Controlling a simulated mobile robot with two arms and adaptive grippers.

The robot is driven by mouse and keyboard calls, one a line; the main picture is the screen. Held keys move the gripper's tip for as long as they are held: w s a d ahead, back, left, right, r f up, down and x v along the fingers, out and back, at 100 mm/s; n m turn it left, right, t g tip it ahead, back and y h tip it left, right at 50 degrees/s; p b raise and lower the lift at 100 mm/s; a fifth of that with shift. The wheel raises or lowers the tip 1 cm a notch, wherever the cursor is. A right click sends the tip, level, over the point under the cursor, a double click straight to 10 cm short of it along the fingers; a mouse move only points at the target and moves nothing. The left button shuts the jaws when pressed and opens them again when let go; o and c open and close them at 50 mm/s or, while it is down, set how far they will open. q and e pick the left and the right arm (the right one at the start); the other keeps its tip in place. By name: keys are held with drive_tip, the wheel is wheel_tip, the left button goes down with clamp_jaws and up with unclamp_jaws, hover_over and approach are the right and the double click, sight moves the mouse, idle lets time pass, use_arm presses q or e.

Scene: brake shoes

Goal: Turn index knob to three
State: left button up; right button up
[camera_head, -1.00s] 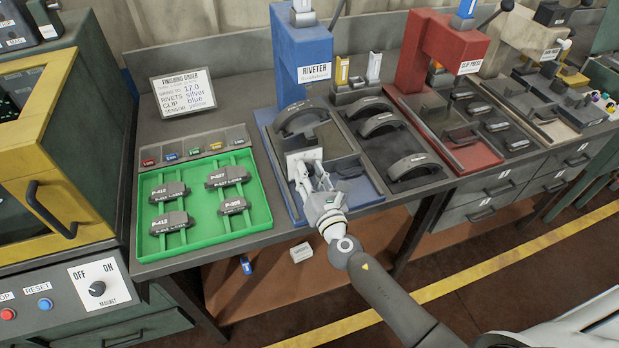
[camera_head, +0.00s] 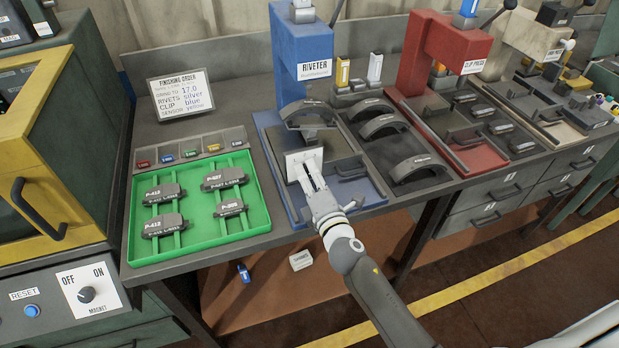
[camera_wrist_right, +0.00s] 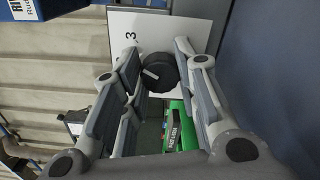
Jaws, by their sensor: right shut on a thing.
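The black index knob (camera_wrist_right: 161,73) shows between my fingers in the right wrist view, in front of a white plate (camera_wrist_right: 122,22). A short pale mark is on the knob's left part, and a printed 3 is up and left of it on the plate. My right gripper (camera_head: 309,173) is shut on the knob, at the white plate (camera_head: 291,164) at the front of the blue riveter (camera_head: 301,45). In the head view the gripper hides the knob. My left gripper is in neither view.
A dark tray with curved shoes (camera_head: 417,167) and the red clip press (camera_head: 447,45) are to the right. An order card (camera_head: 183,95) stands behind the green tray.

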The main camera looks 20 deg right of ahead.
drive_tip(key=shift+m, duration=1.6)
drive_tip(key=o, duration=1.1)
drive_tip(key=shift+c, duration=0.2)
drive_tip(key=s, duration=1.2)
drive_tip(key=shift+d, duration=0.2)
